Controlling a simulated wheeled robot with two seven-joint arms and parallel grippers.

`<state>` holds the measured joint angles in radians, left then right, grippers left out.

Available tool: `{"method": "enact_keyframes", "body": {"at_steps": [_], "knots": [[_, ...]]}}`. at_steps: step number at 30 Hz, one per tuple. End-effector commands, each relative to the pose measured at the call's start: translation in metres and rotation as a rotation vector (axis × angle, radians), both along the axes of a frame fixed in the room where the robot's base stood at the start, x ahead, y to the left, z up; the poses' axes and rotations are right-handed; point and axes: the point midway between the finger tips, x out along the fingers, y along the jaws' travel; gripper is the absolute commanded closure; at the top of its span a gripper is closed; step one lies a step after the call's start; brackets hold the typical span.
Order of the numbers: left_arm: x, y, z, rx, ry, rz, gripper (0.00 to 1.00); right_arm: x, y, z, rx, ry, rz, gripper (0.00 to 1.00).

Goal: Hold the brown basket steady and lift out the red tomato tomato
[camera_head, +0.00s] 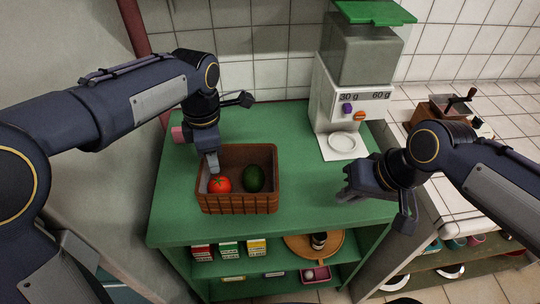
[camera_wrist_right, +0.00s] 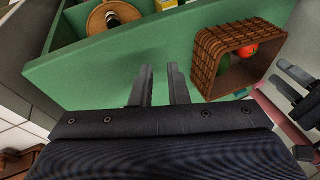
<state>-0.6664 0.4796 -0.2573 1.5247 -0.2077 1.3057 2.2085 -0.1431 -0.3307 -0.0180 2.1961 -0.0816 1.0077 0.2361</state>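The brown basket (camera_head: 238,204) stands on the green shelf top, with a red tomato (camera_head: 219,184) inside at left and a dark green avocado-like item (camera_head: 253,178) at right. The basket (camera_wrist_right: 212,66) and tomato (camera_wrist_right: 245,50) also show in the right wrist view. My left gripper (camera_head: 212,162) points down at the basket's back-left rim, close to the tomato. In the right wrist view its fingers (camera_wrist_right: 287,84) look apart beside the basket; contact is unclear. My right gripper (camera_wrist_right: 162,88) is open and empty, over the shelf top to the right of the basket.
A white grinder with a scale display (camera_head: 345,105) stands at the back right. A pink item (camera_head: 178,134) is behind the left arm. Lower shelves hold small boxes (camera_head: 228,250) and a round wooden tray (camera_head: 300,247). The green top (camera_head: 310,190) is clear between basket and right gripper.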

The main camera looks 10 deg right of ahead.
Motion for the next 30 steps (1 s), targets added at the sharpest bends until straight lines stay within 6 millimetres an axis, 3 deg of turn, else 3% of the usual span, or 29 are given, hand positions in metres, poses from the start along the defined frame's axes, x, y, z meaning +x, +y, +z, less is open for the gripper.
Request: {"method": "enact_keyframes", "body": {"at_steps": [9,15,21,26,30], "knots": [[0.000,0.000,0.000,-0.001,0.000,-0.001,0.64,0.088,0.056,-0.008,-0.141,0.188,0.036,0.85],[0.000,0.000,0.000,-0.001,0.000,-0.001,0.64,0.125,0.098,-0.027,-0.245,0.252,0.032,0.85],[0.000,0.000,0.000,-0.001,0.000,-0.001,0.64,0.141,0.123,-0.039,-0.305,0.273,0.024,0.85],[0.000,0.000,0.000,-0.001,0.000,-0.001,0.64,0.144,0.127,-0.050,-0.318,0.279,0.021,0.85],[0.000,0.000,0.000,-0.001,0.000,-0.001,0.64,0.143,0.127,-0.069,-0.318,0.280,0.021,0.85]]}}
